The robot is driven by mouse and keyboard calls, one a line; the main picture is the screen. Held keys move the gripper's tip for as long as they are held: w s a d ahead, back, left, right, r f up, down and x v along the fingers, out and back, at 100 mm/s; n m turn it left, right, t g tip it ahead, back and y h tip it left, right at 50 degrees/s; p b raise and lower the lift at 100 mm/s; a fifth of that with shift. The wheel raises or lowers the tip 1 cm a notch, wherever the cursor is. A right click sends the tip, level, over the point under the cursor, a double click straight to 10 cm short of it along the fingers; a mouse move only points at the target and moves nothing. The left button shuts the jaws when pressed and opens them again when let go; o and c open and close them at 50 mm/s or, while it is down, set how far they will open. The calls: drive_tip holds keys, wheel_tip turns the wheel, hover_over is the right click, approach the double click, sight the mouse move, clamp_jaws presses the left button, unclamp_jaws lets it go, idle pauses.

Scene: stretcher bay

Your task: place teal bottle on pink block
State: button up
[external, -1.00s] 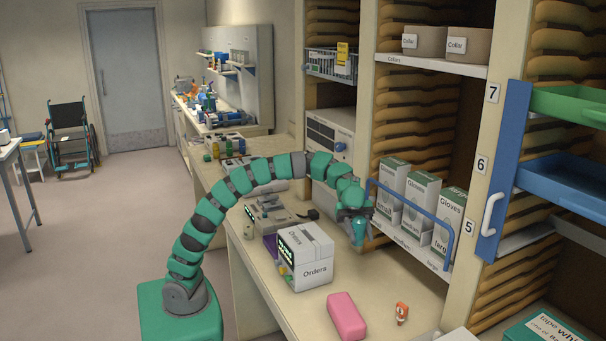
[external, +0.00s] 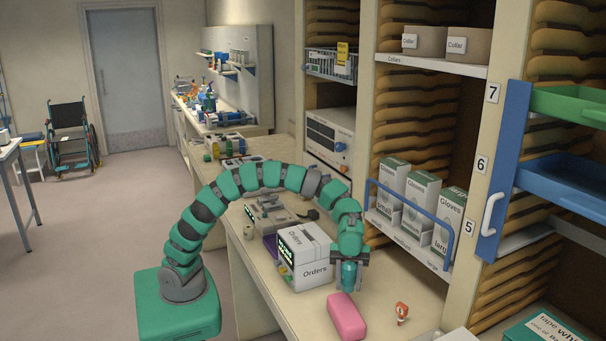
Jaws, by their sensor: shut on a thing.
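The pink block (external: 346,316) lies on the counter near its front, to the right of the white Orders box. My gripper (external: 349,262) points down and is shut on the teal bottle (external: 348,276). The bottle hangs upright just behind the far end of the pink block in the picture. Its lower end shows close to the block's top edge. I cannot tell whether they touch. The gripper's fingers hide the upper part of the bottle.
The Orders box (external: 306,258) stands close on the left of the bottle. A small orange and white figure (external: 402,312) stands right of the block. Glove boxes (external: 419,205) sit behind a blue rail (external: 412,218) on the shelf.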

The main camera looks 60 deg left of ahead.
drive_tip(key=shift+f, duration=3.65)
drive_tip(key=shift+f+b, duration=0.1)
drive_tip(key=shift+b, duration=0.2)
drive_tip(key=o, duration=1)
drive_tip(key=shift+w+a+r, duration=0.1)
drive_tip(key=shift+w+r, duration=0.05)
drive_tip(key=shift+r, duration=0.1)
drive_tip(key=v, duration=1.1)
drive_tip(key=shift+w+a, duration=0.15)
drive_tip(key=shift+a, duration=0.1)
drive_tip(key=shift+r, duration=0.1)
